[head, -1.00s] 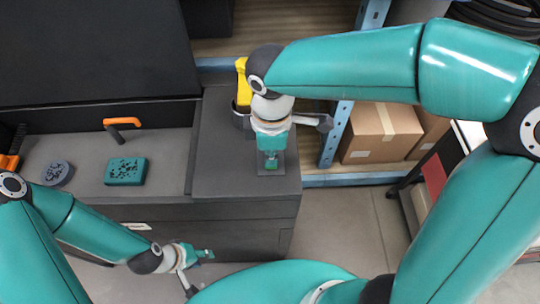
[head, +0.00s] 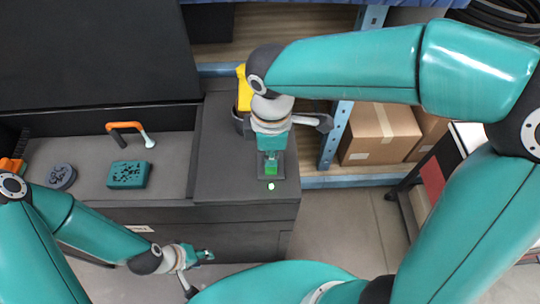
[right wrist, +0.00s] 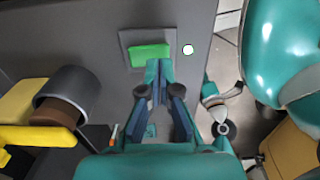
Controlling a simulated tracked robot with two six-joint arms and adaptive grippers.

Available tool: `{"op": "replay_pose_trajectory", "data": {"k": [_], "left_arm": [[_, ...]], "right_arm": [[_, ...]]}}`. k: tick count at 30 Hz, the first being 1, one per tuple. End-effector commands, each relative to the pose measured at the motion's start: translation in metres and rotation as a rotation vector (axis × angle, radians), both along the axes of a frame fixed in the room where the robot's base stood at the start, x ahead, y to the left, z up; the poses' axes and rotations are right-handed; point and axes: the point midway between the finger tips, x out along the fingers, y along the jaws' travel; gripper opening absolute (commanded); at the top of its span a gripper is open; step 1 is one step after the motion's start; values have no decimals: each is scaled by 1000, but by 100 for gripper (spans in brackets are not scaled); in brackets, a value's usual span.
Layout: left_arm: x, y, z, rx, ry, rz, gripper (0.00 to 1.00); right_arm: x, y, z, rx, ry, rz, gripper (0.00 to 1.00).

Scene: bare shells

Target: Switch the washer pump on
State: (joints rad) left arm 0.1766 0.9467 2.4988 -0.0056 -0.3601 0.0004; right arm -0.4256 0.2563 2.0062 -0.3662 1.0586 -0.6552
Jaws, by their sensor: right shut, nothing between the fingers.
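The washer (head: 225,160) is a dark grey cabinet with its lid raised and a shallow basin on the left. A bright green switch (head: 271,169) sits in a dark plate on its right-hand top; the right wrist view shows it too (right wrist: 150,55). A small round light (head: 270,186) beside the switch glows whitish green. My right gripper (right wrist: 157,66) is shut and empty, its tips at the switch's near edge; I cannot tell whether they touch. My left gripper (head: 206,256) is low in front of the washer, too small to read its fingers.
An orange spout (head: 125,126) in the basin has a pale stream at its end. A teal block (head: 128,174) and a grey round part (head: 61,176) lie in the basin. A yellow item in a dark cup (right wrist: 68,100) stands close to my right gripper.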

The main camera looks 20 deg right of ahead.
Motion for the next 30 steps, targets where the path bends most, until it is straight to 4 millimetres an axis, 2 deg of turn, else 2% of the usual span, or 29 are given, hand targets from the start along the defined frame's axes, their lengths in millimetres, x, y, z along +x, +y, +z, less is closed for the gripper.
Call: {"op": "replay_pose_trajectory", "data": {"k": [1, 15, 30], "left_arm": [[0, 0, 8, 0, 0, 0, 40], [0, 0, 38, 0, 0, 0, 40], [0, 0, 38, 0, 0, 0, 40]], "right_arm": [[0, 0, 8, 1, 0, 0, 0], [0, 0, 44, 0, 0, 0, 0], [0, 0, 45, 0, 0, 0, 0]]}}
